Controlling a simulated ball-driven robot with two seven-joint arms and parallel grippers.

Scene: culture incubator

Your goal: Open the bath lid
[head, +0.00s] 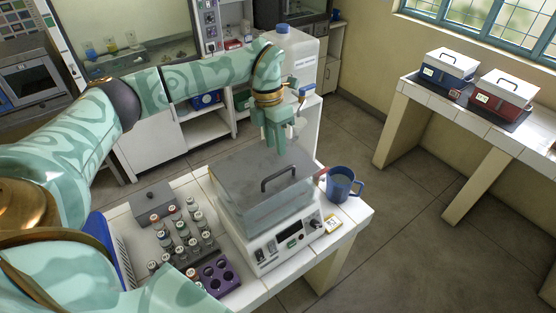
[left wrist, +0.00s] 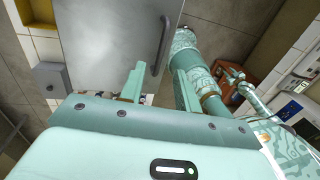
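The water bath (head: 264,215) stands on the white tiled bench, its grey flat lid (head: 240,182) lying shut on top. A dark bar handle (head: 279,178) is on the lid. My left gripper (head: 277,148) points down above the back of the lid, short of the handle. In the left wrist view the fingers (left wrist: 157,88) are apart with nothing between them; the lid (left wrist: 105,40) and its handle (left wrist: 163,46) lie beyond them. My right arm seems to show in the left wrist view, its gripper (left wrist: 232,75) too small to read.
A blue mug (head: 341,184) stands close to the right of the bath. Vials (head: 185,232), a purple rack (head: 217,274) and a grey box (head: 152,201) are on its left. A large bottle (head: 290,60) stands behind. A side bench holds two lidded boxes, blue (head: 446,72) and red (head: 503,95).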

